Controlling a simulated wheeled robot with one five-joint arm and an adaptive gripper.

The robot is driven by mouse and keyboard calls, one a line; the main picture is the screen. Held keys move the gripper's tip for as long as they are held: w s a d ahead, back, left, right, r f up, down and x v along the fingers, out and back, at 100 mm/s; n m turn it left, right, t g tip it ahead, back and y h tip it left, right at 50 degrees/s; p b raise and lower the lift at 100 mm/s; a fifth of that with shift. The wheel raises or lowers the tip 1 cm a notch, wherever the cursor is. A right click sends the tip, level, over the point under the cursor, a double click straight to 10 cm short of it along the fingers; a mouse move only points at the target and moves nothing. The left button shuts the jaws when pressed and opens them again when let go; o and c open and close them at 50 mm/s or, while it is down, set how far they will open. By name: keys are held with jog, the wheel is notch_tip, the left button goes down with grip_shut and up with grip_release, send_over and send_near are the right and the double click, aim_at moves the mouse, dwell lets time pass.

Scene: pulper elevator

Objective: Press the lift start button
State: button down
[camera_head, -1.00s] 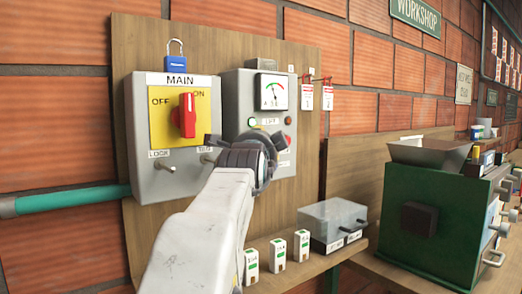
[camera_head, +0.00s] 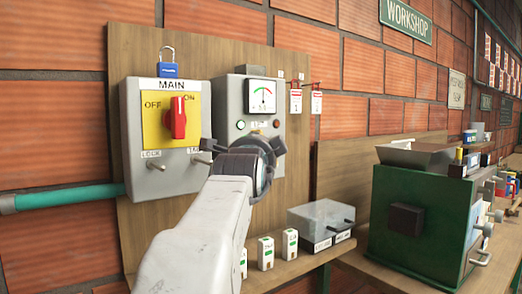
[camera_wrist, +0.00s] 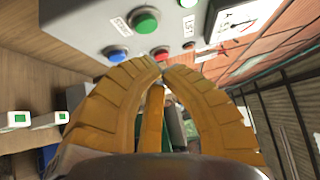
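The grey lift control box (camera_head: 232,98) with a gauge hangs on the wooden board. In the wrist view a large green button (camera_wrist: 146,20) sits on its face, with a blue button (camera_wrist: 117,56) and a red button (camera_wrist: 160,54) nearby. The tips are close to the red button in the picture; contact cannot be told. In the head view my gripper (camera_head: 262,160) covers the box's lower part and its buttons.
Left of it is the MAIN switch box (camera_head: 135,120) with a red knob (camera_head: 177,117) and blue padlock (camera_head: 166,70). Red tags (camera_head: 296,102) hang at the right. Below stand a clear-lidded box (camera_head: 320,222) and small white blocks (camera_head: 266,253). A green machine (camera_head: 415,225) stands right.

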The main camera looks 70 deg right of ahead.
jog(key=v, duration=0.8)
jog(key=shift+b, duration=0.4)
jog(key=shift+a+f, duration=0.1)
jog(key=shift+a, duration=0.05)
dwell(0.6)
